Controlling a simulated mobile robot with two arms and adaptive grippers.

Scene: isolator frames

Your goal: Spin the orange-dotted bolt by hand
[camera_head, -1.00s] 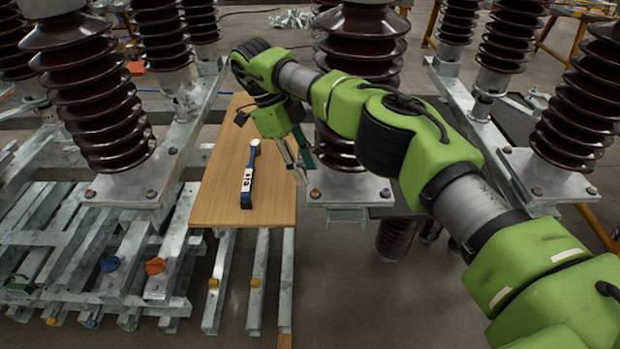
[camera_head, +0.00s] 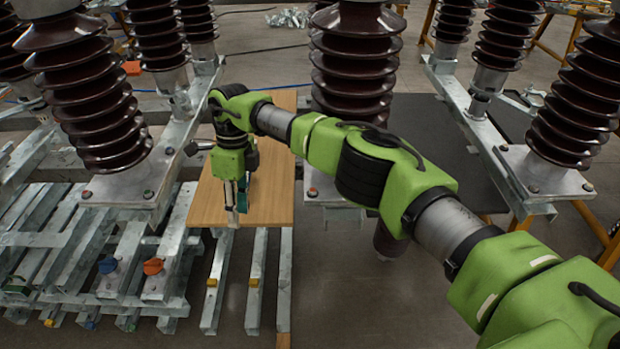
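My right gripper (camera_head: 236,207) points down over the wooden board (camera_head: 270,190), with its fingertips near the board's front edge. One pale and one teal finger show close together; whether they hold anything is unclear. The blue-handled tool seen earlier on the board is hidden or too unclear to make out around the gripper. A bolt with a reddish-orange dot (camera_head: 312,192) sits on the base plate right of the board; I cannot tell if it is the orange-dotted bolt. An orange cap (camera_head: 153,266) shows on the steel bars at lower left. My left gripper is not in view.
A blue cap (camera_head: 108,264) sits beside the orange one. Steel bars lie below the board. The floor (camera_head: 340,290) in front is clear.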

